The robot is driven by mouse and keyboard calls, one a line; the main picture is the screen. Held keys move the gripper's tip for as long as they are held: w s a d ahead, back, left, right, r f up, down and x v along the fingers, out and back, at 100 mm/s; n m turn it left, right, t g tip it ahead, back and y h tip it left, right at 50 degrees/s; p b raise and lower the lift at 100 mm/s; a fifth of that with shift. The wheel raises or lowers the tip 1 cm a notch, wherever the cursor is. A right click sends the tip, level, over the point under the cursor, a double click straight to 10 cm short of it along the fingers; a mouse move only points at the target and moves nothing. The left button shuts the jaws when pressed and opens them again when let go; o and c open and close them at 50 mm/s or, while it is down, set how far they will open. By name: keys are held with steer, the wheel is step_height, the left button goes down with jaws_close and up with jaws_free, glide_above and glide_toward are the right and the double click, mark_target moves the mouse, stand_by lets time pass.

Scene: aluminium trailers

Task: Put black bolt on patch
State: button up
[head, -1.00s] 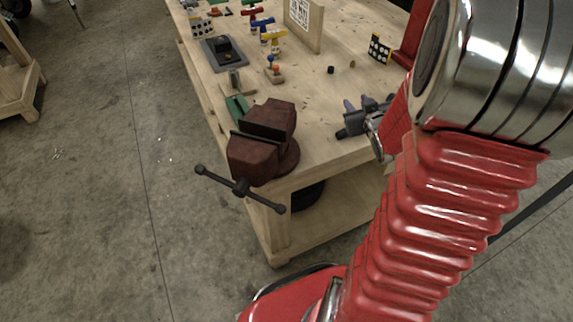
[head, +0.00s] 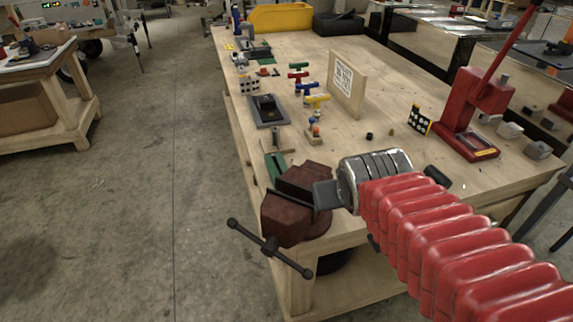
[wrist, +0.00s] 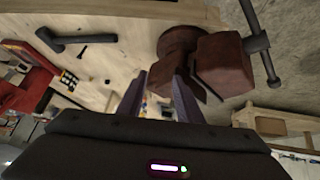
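A small black piece (head: 369,135), which looks like the bolt, stands on the wooden workbench (head: 440,150) in the head view. A small tan piece (head: 391,132) is just to its right. I cannot make out a clear patch. In the wrist view a small dark thing (wrist: 107,82) lies on the bench left of my fingers; it may be the bolt. My gripper (wrist: 160,88) has its two fingers apart with nothing held between them.
A red-brown vise (head: 300,205) with a long handle is at the near corner. A red press (head: 475,110) stands right, a dotted block (head: 419,121) near it. An upright tag board (head: 347,82) and coloured valves (head: 301,82) stand behind.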

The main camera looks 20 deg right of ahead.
steer(key=s+a+n+g+y, duration=0.1)
steer(key=s+a+y, duration=0.1)
steer(key=s+a, duration=0.5)
steer(key=shift+s+a+r+g, duration=0.2)
steer(key=shift+s+r+g, duration=0.25)
steer(key=shift+s, duration=0.2)
